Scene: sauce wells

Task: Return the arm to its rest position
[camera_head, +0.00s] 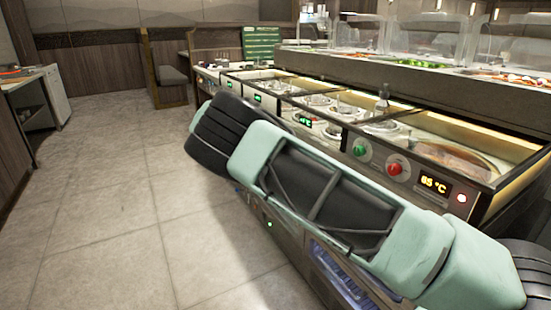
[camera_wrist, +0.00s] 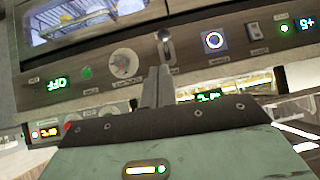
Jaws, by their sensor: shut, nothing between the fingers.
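My arm, mint green with black joints, reaches across the head view from the lower right to the middle left, in front of the sauce counter (camera_head: 460,205). My gripper is not visible in the head view. In the wrist view my gripper (camera_wrist: 158,72) shows as two grey fingers close together, shut and empty. It points towards a counter control panel (camera_wrist: 210,72) with a round knob, a switch, an OFF display and small green lights. The panel's lettering appears turned over there. I cannot tell whether the fingertips touch the panel.
Clear tiled floor (camera_head: 110,200) lies to the left. A side cabinet (camera_head: 40,105) and a bench (camera_head: 170,78) stand farther off.

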